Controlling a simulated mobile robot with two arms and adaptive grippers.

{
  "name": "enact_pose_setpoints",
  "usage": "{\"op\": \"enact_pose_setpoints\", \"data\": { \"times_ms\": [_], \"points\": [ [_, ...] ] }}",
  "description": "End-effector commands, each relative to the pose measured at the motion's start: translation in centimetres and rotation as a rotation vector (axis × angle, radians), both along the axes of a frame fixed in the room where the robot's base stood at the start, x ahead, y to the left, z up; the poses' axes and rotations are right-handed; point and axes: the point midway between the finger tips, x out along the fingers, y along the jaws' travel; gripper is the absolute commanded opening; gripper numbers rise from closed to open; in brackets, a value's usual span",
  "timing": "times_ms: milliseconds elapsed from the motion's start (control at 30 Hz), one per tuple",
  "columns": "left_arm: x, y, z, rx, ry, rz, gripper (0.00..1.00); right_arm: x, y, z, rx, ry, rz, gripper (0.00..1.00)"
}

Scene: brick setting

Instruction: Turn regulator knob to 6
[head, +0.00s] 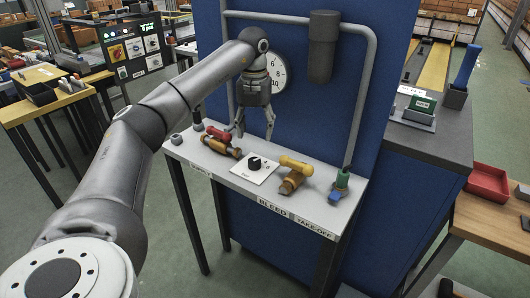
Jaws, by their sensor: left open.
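The regulator knob (254,162) is a small black knob on a white square plate (247,173). The plate lies on the narrow grey shelf (207,161) in front of the blue panel. Markings on the plate are too small to read. My left gripper (255,137) points down just above and behind the knob. Its two fingers are apart with nothing between them, and it does not appear to touch the knob. A round white gauge (276,72) with numbers is partly hidden behind my left gripper. My right gripper is out of view.
On the shelf, a brass valve with a red handle (219,134) stands left of the knob. A brass valve with a yellow handle (297,164) and a green-and-blue valve (340,184) stand right. A grey pipe (361,100) and dark cylinder (322,48) are on the panel.

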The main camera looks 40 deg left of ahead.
Motion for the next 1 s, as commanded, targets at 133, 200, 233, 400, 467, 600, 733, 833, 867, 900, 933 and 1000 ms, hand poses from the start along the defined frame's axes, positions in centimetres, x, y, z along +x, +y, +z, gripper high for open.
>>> {"op": "enact_pose_setpoints", "data": {
  "times_ms": [133, 200, 233, 400, 467, 600, 733, 833, 867, 900, 933, 1000],
  "points": [
    [-0.1, 0.1, -1.7, 0.001, 0.005, 0.001, 0.56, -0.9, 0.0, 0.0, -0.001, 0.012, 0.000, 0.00],
    [-0.2, 0.1, -3.0, 0.001, 0.006, 0.001, 0.56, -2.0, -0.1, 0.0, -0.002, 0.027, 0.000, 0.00],
    [-0.2, 0.1, -3.6, 0.001, 0.005, 0.001, 0.56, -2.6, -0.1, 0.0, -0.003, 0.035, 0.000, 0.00],
    [-0.2, 0.0, -6.9, 0.000, 0.005, 0.000, 0.56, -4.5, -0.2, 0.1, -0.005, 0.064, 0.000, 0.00],
    [-0.2, 0.0, -7.8, 0.000, 0.004, 0.000, 0.56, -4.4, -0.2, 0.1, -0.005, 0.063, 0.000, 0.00],
    [-0.1, 0.0, -9.6, -0.001, 0.003, 0.000, 0.56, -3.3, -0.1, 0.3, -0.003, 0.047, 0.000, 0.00],
    [-0.1, 0.0, -10.4, -0.001, 0.001, -0.001, 0.56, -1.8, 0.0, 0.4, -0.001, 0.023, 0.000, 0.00],
    [-0.1, 0.0, -10.6, -0.001, -0.001, -0.001, 0.56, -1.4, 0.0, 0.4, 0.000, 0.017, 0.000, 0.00],
    [-0.1, 0.0, -10.6, -0.001, -0.001, -0.001, 0.56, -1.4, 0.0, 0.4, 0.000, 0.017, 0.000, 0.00],
    [-0.1, 0.0, -10.6, -0.001, -0.001, -0.001, 0.56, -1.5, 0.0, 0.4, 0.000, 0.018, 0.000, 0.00],
    [-0.1, 0.0, -10.6, -0.001, -0.001, -0.001, 0.56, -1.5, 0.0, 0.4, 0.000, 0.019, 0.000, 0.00],
    [-0.1, 0.0, -10.6, -0.001, -0.001, -0.001, 0.56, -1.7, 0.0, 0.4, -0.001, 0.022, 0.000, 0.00]
  ]
}}
